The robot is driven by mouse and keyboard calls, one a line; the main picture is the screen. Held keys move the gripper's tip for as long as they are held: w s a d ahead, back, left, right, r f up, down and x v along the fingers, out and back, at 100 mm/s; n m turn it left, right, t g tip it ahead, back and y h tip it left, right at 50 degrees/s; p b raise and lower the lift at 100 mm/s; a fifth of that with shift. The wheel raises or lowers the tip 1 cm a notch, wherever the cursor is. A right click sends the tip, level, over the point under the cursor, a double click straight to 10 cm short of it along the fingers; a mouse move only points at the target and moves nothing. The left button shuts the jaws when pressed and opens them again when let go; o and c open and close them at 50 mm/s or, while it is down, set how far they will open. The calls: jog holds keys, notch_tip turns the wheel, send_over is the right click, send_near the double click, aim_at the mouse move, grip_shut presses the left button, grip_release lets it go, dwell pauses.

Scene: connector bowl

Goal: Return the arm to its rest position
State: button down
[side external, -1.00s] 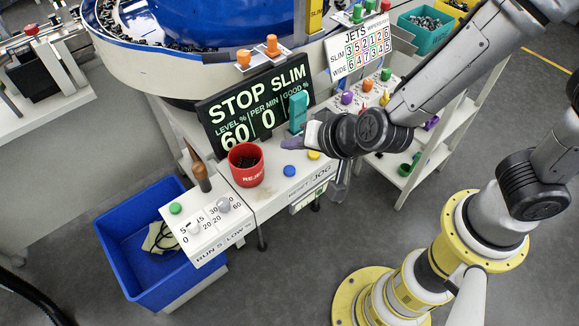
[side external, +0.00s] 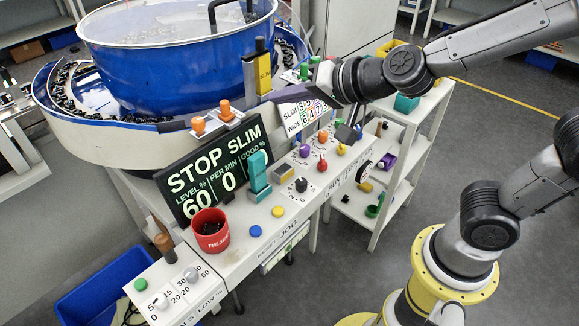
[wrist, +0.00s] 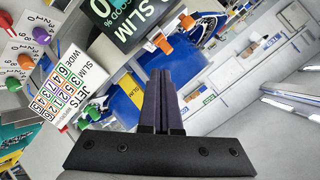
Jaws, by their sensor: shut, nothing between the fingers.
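My gripper (side external: 262,100) is up beside the bowl feeder in the side view, its dark purple fingers pointing left in front of the JETS sign. In the wrist view the two fingers (wrist: 160,75) lie together, shut and empty. My arm reaches in from the right, raised above the control bench and the shelf. No part is held. The fingers partly cover the JETS sign (side external: 305,117) in the side view.
The blue bowl (side external: 180,65) stands left of the gripper. Below are the STOP SLIM display (side external: 215,170), a red reject cup (side external: 210,232), a teal block (side external: 259,175) and several buttons and knobs. A white shelf (side external: 400,150) stands right. Grey floor is open beyond it.

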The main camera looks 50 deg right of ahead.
jog(key=s+d+r+n+g, duration=0.1)
jog(key=s+d+n, duration=0.15)
jog(key=s, duration=0.25)
jog(key=s+d+r+n, duration=0.2)
jog(key=s+n, duration=0.1)
jog(key=s, duration=0.2)
jog(key=s+d+f+n+g+h, duration=0.1)
jog(key=s+d+f+g, duration=0.1)
jog(key=s, duration=0.3)
jog(key=s+d+f+n+g+h, duration=0.1)
jog(key=s+d+f+n+g, duration=0.1)
jog(key=s+f, duration=0.3)
jog(key=shift+s+d+g, duration=0.4)
jog(key=shift+d+g, duration=0.05)
jog(key=shift+g, duration=0.35)
